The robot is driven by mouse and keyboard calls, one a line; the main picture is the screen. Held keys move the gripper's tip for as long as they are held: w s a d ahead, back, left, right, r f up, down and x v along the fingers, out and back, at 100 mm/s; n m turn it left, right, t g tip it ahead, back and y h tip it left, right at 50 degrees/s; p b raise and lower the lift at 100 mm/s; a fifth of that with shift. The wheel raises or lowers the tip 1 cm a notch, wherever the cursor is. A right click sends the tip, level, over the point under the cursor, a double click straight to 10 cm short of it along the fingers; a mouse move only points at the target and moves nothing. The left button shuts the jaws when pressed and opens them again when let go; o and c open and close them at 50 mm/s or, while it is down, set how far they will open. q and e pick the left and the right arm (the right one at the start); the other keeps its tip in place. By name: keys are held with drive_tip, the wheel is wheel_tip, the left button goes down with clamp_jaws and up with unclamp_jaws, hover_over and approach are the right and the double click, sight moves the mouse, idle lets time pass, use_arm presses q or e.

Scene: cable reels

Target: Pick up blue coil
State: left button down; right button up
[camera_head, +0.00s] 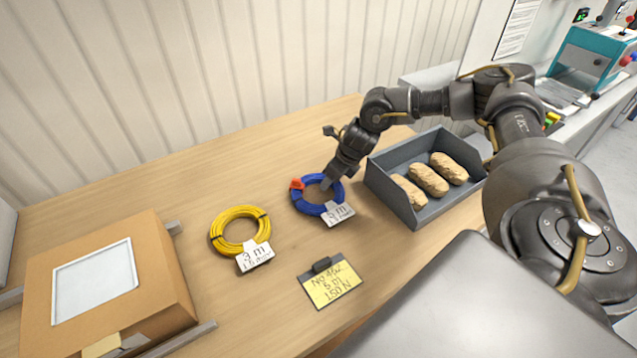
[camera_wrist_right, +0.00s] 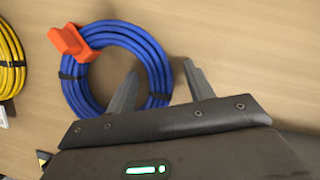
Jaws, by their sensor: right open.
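The blue coil (camera_head: 302,204) lies flat on the table in the middle, with an orange clip (camera_head: 297,184) and a white tag (camera_head: 338,213). In the right wrist view the coil (camera_wrist_right: 130,33) fills the upper middle, with the orange clip (camera_wrist_right: 72,44) at its upper left. My right gripper (camera_head: 327,183) is over the coil's right side. In the wrist view its fingers (camera_wrist_right: 160,80) are open, one over the coil's centre and one outside its right edge, with the band between them. I cannot tell how deep the fingertips reach. My left gripper is not in view.
A yellow coil (camera_head: 218,230) with a tag lies left of the blue one. A grey bin (camera_head: 393,195) with tan rolls stands close right of my gripper. A yellow label card (camera_head: 332,285) lies in front, and a cardboard box (camera_head: 165,265) stands at left.

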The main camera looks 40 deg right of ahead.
sight(325, 198)
clamp_jaws()
drive_tip(key=shift+w, duration=0.1)
drive_tip(key=shift+r, duration=0.1)
drive_tip(key=shift+r+b, duration=0.4)
drive_tip(key=shift+r, duration=0.4)
drive_tip(key=s+a+r+b, duration=0.1)
drive_tip(key=s+a+r, duration=0.5)
drive_tip(key=a+r, duration=0.5)
drive_tip(key=shift+s+a+r+b, duration=0.15)
drive_tip(key=shift+s+a+b, duration=0.25)
drive_tip(key=shift+a, duration=0.25)
